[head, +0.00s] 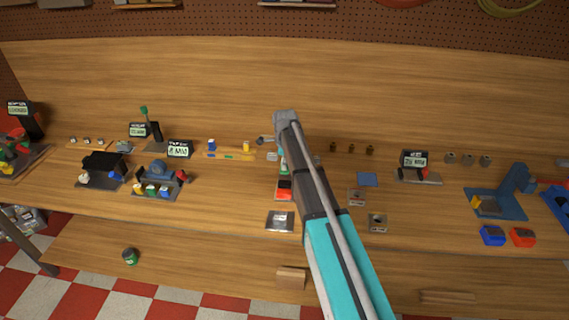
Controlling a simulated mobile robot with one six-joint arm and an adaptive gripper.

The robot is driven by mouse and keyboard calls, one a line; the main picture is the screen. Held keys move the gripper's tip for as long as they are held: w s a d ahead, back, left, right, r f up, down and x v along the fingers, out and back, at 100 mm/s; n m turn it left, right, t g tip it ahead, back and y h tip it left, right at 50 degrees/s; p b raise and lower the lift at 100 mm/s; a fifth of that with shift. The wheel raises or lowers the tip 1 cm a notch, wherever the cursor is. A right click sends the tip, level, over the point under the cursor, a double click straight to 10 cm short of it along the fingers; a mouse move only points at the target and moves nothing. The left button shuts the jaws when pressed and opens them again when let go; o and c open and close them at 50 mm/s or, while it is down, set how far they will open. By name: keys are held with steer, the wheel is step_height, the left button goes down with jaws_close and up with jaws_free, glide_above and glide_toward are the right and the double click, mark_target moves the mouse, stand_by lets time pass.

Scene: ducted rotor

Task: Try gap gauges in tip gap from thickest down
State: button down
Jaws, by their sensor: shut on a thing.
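My arm reaches up the picture over the bench, and its grey wrist end is above the middle of the worktop. My gripper is hidden behind the arm, so neither its fingers nor anything in them can be seen. A small green and white piece (283,166) shows at the arm's left edge; I cannot tell what it belongs to. A wooden strip (230,154) left of the arm carries a blue upright piece (211,145) and a yellow one (246,146), which look like gauges. A green patch lies between them. I cannot make out the rotor and its tip gap.
A red and black device (285,188) and a grey plate (280,221) lie left of the arm. A display (179,149) and a blue round fixture (158,171) stand farther left. A blue stand (510,190) is at the right.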

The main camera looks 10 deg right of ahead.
mark_target(285, 174)
steer(key=shift+f+b, duration=2.65)
steer(key=shift+f, duration=0.25)
steer(key=shift+d+f+b, duration=0.1)
steer(key=shift+f+b, duration=1.25)
steer(key=shift+b, duration=0.05)
stand_by(1.0)
steer(key=shift+r, duration=0.15)
stand_by(0.6)
steer(key=shift+r+p, duration=3.35)
steer(key=shift+p, duration=0.2)
